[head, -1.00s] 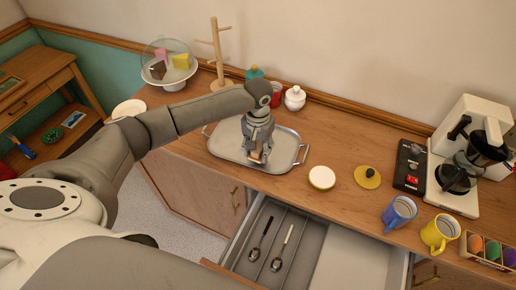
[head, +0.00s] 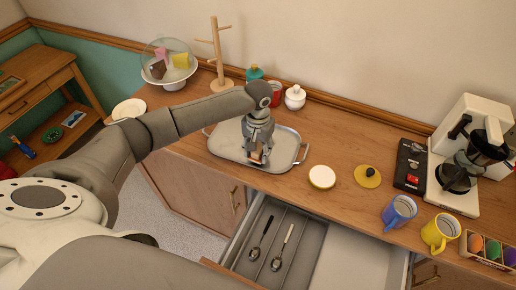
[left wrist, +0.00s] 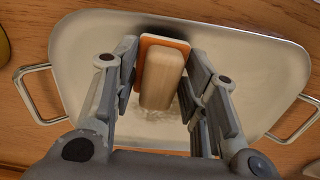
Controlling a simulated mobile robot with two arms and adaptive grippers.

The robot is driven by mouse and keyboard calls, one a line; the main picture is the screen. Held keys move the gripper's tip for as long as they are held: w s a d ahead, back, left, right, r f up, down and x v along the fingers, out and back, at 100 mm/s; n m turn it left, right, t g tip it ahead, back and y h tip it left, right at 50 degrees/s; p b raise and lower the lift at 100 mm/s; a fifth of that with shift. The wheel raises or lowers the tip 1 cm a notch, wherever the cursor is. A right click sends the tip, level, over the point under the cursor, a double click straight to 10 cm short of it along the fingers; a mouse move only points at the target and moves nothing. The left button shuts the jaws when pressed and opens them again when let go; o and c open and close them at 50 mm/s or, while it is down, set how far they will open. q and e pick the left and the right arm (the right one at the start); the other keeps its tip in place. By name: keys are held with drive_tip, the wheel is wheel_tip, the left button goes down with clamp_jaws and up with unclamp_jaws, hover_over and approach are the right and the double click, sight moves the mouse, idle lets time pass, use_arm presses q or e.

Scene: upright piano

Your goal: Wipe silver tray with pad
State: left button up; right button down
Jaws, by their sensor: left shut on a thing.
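The silver tray (head: 228,148) lies flat on the wooden counter, with a handle at each end. It fills much of the left wrist view (left wrist: 85,45). My left gripper (head: 259,160) is over the tray's right half, pointing down. In the left wrist view (left wrist: 162,85) its fingers are shut on the pad (left wrist: 160,75), which has a pale wooden grip and an orange and white base. The pad is at the tray's surface; whether it touches is hard to tell. A pale smudgy patch shows on the tray beside the pad. My right gripper is not in view.
An open drawer (head: 343,262) with spoons juts out below the counter. A white round lid (head: 321,177), a yellow lid (head: 367,176), and blue (head: 398,211) and yellow mugs stand to the right. Jars and a mug tree (head: 218,50) stand behind the tray.

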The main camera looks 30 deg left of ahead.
use_arm(q)
drive_tip(key=shift+f, duration=0.55)
drive_tip(key=shift+w+a+r+b, duration=0.15)
drive_tip(key=shift+w+b, duration=0.35)
drive_tip(key=shift+w, duration=1.35)
drive_tip(key=shift+w+a+f+b, duration=0.15)
drive_tip(key=shift+w+b, duration=0.25)
drive_tip(key=shift+w, duration=0.25)
drive_tip(key=shift+w+a+f+b, duration=0.1)
drive_tip(key=shift+w+b, duration=0.3)
drive_tip(key=shift+w, duration=0.65)
